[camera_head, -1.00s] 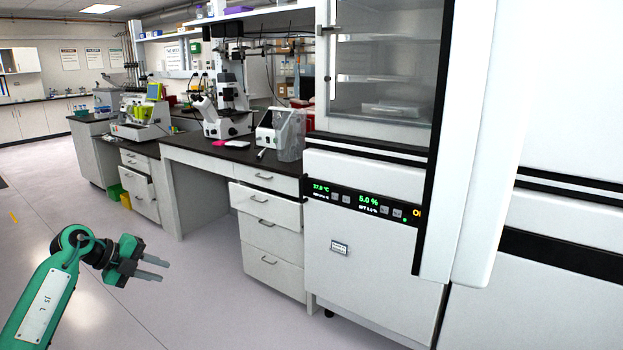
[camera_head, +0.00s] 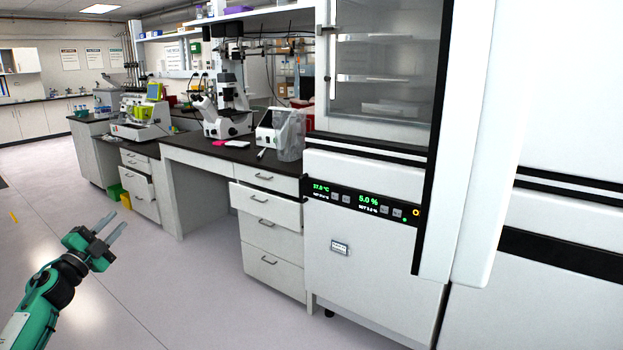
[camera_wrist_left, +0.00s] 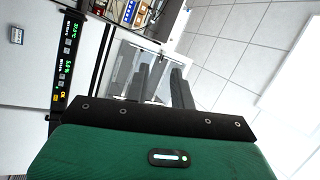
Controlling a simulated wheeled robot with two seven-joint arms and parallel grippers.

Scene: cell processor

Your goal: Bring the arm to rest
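My left arm comes in from the lower left in the head view. My left gripper (camera_head: 115,223) is black and green, held in the air over the open floor and pointing up and to the right. Its two grey fingers are apart with nothing between them. In the left wrist view the green gripper body fills the bottom, and the empty fingers (camera_wrist_left: 160,72) stand out beyond it. My right arm and gripper are not in view.
A white incubator (camera_head: 370,260) with a glass inner door stands at right; its white outer door (camera_head: 478,150) stands open. A dark-topped bench (camera_head: 205,148) holds a microscope (camera_head: 226,105). One drawer (camera_head: 265,206) sticks out. The floor (camera_head: 190,285) between gripper and bench is clear.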

